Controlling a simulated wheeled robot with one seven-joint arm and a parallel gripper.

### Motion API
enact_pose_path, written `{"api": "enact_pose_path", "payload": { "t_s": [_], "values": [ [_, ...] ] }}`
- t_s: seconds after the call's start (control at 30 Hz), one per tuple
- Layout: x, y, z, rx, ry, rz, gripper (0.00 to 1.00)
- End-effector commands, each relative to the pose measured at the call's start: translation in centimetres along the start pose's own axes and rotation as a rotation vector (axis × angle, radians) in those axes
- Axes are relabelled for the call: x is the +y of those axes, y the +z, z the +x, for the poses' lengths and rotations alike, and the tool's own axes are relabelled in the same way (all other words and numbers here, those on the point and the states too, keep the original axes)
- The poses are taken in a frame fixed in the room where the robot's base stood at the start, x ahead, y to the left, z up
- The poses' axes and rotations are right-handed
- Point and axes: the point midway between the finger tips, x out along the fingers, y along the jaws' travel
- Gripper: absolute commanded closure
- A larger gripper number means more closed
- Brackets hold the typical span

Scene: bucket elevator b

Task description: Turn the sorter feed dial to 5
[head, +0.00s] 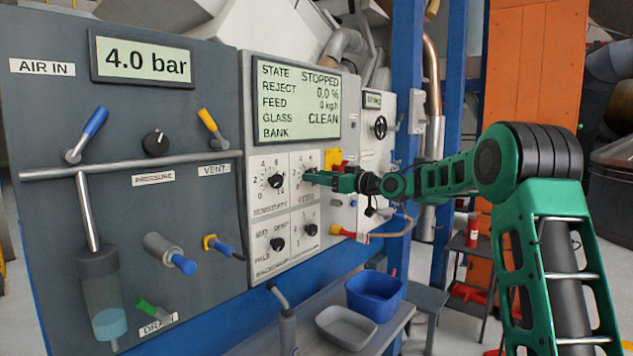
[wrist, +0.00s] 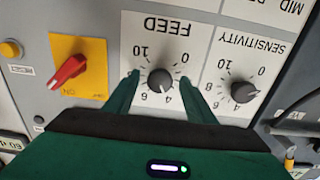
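The feed dial (wrist: 160,80) is a round black knob on a white plate marked FEED, upside down in the wrist view. Its scale runs from 0 to 10; I cannot clearly tell where its pointer stands. My gripper (wrist: 158,84) is open, with one green finger on each side of the dial. I cannot tell whether the fingers touch it. In the head view my gripper (head: 312,178) is at the feed plate and hides most of the dial. The display (head: 298,100) reads STOPPED, with feed at 0 kg/h.
The sensitivity dial (wrist: 243,92) is close beside the feed dial. A red switch on a yellow plate (wrist: 72,72) is on the other side. Below the panel, a blue bin (head: 374,296) and a grey tray (head: 345,326) sit on a shelf.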

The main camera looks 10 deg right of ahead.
Motion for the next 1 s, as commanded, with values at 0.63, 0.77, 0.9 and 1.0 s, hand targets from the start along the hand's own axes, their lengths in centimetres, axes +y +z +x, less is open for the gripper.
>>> {"api": "enact_pose_path", "payload": {
  "t_s": [0.63,0.77,0.9,1.0],
  "values": [
    [-0.02,0.02,-0.06,-0.001,0.000,0.258,0.90],
    [-0.01,0.03,-0.07,-0.001,0.001,0.376,0.90],
    [-0.05,0.03,-0.04,-0.001,0.001,0.451,0.90],
    [-0.06,0.03,-0.04,-0.001,0.001,0.471,0.90]
  ]
}}
